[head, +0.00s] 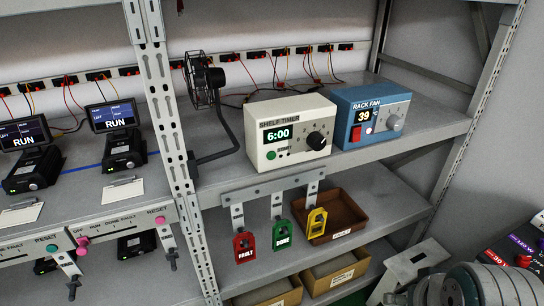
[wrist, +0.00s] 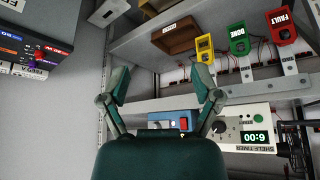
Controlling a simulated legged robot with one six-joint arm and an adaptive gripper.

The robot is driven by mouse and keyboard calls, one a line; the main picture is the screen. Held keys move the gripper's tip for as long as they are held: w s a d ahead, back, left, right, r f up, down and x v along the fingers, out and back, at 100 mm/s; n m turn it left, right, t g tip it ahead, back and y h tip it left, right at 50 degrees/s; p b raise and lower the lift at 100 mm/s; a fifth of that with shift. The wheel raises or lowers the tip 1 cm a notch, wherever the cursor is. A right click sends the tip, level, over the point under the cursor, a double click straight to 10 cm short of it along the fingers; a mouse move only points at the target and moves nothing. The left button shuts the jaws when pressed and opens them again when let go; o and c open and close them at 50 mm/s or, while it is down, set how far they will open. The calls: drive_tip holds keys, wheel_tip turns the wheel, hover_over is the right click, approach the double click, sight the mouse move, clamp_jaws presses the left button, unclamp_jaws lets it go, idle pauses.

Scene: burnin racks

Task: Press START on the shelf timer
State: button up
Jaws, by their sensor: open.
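The cream shelf timer (head: 291,161) stands on the upper shelf and its display reads 6:00. Its green START button (head: 271,156) is at the lower left of its face, with a black knob (head: 316,141) to the right. In the wrist view, which is upside down, the timer (wrist: 238,112) is at the lower right, with its green button (wrist: 256,118) visible. My gripper (wrist: 162,90) is open and empty, its two fingers spread wide, and apart from the timer. In the head view my arm is at the lower right.
A blue rack fan box (head: 373,113) reading 39 stands right of the timer. A small black fan (head: 203,80) stands to its left. FAULT (head: 244,246), DONE (head: 282,234) and yellow tags (head: 317,222) hang below, near a brown tray (head: 345,212).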

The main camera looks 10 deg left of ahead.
clamp_jaws()
idle(1.1)
